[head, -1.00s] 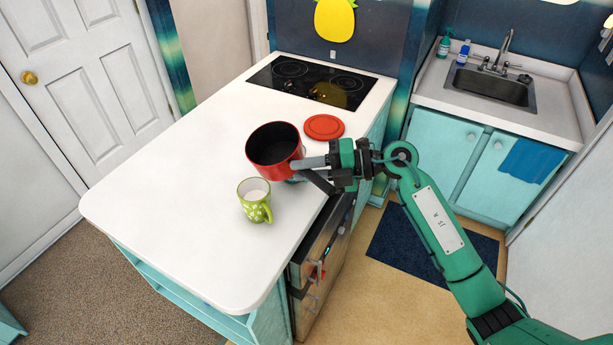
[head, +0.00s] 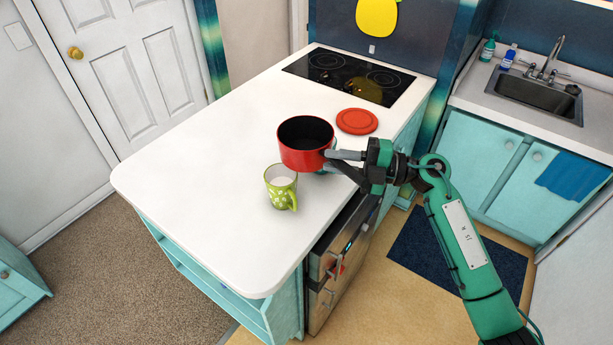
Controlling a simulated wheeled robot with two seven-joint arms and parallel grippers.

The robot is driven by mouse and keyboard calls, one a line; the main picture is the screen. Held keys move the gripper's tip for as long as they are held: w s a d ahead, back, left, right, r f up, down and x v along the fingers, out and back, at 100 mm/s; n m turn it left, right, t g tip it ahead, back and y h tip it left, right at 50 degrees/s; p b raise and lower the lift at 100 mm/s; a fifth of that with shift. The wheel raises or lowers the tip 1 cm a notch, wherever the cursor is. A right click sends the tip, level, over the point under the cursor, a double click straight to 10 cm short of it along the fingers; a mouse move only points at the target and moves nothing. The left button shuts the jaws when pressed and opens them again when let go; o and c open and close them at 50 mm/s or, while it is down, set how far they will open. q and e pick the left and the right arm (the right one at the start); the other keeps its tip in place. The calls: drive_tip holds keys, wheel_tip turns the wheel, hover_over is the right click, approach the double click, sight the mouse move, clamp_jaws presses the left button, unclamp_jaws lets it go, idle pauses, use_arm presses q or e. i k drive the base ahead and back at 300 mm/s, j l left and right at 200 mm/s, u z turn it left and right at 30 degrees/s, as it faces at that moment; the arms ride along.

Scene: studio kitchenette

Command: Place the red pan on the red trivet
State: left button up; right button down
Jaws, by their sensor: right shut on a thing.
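The red pan (head: 300,158), dark inside, is held upright at the right side of the white counter, in front of the red trivet. The round red trivet (head: 357,121) lies flat on the counter, behind and right of the pan, apart from it in the picture. My right gripper (head: 335,163) is shut on the pan at its right side, where the handle is mostly hidden by the fingers. I cannot tell for sure whether the pan's base touches the counter. My left gripper is not in the head view.
A green patterned mug (head: 279,190) stands close in front of the pan. A black cooktop (head: 345,75) is at the counter's far end, behind the trivet. The left part of the white counter (head: 200,170) is clear. A sink (head: 540,92) is at the far right.

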sight(370, 132)
drive_tip(key=i+l+u, duration=0.1)
drive_tip(key=i+l, duration=0.15)
drive_tip(key=i+l+u, duration=0.1)
drive_tip(key=i+l, duration=0.15)
drive_tip(key=l, duration=0.2)
drive_tip(key=i+l, duration=0.2)
drive_tip(key=l, duration=0.15)
drive_tip(key=i+l+u, duration=0.15)
drive_tip(key=l, duration=0.2)
drive_tip(key=i, duration=0.05)
